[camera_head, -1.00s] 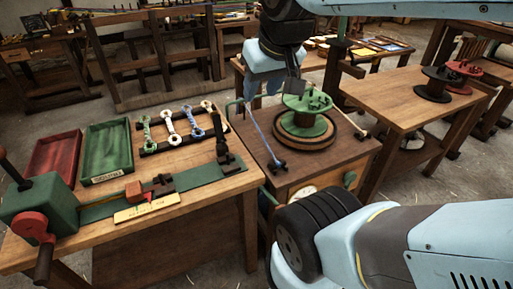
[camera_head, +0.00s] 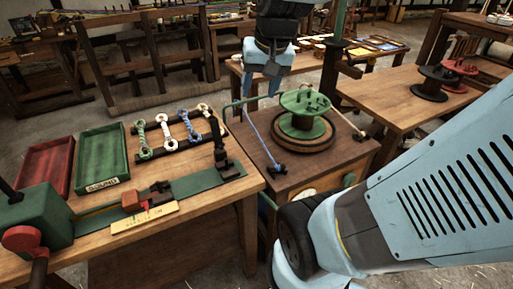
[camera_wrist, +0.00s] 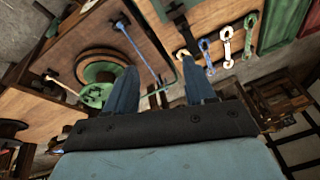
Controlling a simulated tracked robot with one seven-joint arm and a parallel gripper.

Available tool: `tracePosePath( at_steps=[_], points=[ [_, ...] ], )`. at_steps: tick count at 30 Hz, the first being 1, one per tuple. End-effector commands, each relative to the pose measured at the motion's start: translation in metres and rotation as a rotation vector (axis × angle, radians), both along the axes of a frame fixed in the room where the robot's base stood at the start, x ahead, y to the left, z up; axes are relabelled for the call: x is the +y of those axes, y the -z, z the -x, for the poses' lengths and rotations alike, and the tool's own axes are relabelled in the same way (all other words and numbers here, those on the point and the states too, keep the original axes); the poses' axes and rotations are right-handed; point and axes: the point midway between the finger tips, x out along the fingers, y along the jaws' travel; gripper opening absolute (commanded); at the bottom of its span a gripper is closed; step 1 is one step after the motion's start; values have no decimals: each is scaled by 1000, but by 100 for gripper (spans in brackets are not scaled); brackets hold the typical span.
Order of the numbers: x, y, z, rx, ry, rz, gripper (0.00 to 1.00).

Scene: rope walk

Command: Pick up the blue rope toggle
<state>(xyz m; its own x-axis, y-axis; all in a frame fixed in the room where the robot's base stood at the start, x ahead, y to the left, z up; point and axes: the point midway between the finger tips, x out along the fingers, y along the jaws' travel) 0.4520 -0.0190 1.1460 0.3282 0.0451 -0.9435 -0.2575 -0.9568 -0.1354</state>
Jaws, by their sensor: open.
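The blue rope toggle (camera_head: 190,127) lies on a dark rack on the left workbench, between a white toggle (camera_head: 167,134) and a tan-white one (camera_head: 207,119). It also shows in the wrist view (camera_wrist: 207,54), right of and beyond the fingers. My gripper (camera_head: 262,90) is open and empty, with its fingers pointing down above the back of the middle bench. It is to the right of the toggle and apart from it.
A green toggle (camera_head: 142,140) lies at the rack's left end. A dark upright post (camera_head: 220,145) stands by the rack's right side. A green reel (camera_head: 304,104) on a turntable and a blue rope (camera_head: 262,135) are on the middle bench. Red and green trays (camera_head: 104,157) sit at left.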

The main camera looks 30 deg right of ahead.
Motion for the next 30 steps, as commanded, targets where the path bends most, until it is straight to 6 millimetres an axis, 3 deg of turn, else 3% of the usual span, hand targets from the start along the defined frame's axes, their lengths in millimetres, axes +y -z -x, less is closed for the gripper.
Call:
tracePosePath(
  at_steps=[6,15,22,30],
  points=[
    [-26,32,-40,112,189,-104,54],
    [-71,87,-83,254,463,-234,54],
    [-111,140,-107,359,684,-328,54],
    [-160,211,-119,479,947,-424,54]
  ],
)
